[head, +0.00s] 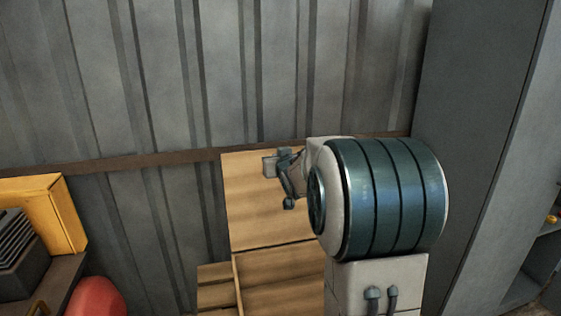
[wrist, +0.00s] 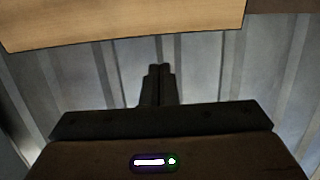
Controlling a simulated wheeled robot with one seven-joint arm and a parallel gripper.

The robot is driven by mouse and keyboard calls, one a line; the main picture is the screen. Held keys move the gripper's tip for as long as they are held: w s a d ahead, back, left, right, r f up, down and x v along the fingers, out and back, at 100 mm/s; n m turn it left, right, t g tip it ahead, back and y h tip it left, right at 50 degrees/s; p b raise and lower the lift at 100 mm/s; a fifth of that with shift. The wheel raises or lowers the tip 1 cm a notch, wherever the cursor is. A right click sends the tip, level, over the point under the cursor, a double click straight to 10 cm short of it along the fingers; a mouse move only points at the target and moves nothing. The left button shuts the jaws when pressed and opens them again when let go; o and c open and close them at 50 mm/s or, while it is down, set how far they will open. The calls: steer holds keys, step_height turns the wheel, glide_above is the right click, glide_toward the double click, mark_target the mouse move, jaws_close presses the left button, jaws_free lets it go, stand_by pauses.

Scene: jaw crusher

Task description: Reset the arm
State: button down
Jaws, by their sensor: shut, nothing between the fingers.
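My gripper (wrist: 158,70) shows in the wrist view with its two dark fingers together and nothing between them. Corrugated metal wall shows around and beyond the fingertips. A wooden surface lies across the top of that view, apart from the fingers. In the head view my arm, with a large teal cylindrical joint, fills the right of centre and hides part of what is behind it. The fingers cannot be made out clearly there.
Wooden boards or boxes (head: 260,222) stand behind my arm against the corrugated wall (head: 165,70). A grey cabinet (head: 480,90) with shelves is close on the right. A yellow box (head: 68,215) and a red rounded object (head: 97,298) are at lower left.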

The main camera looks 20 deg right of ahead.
steer(key=s+a+g+p, duration=0.4)
steer(key=s+a, duration=0.1)
steer(key=s, duration=0.7)
steer(key=s+a+n+g+y+p, duration=0.1)
steer(key=s+a+g+p, duration=0.3)
steer(key=s, duration=0.8)
steer(key=s+a+g+y+p, duration=0.1)
steer(key=s+a+g+p, duration=0.3)
steer(key=s, duration=0.8)
steer(key=shift+s+a+n+g+p, duration=0.15)
steer(key=shift+a+n+g+p, duration=0.25)
steer(key=shift+a, duration=0.85)
steer(key=shift+a+r, duration=0.1)
steer(key=shift+r, duration=0.05)
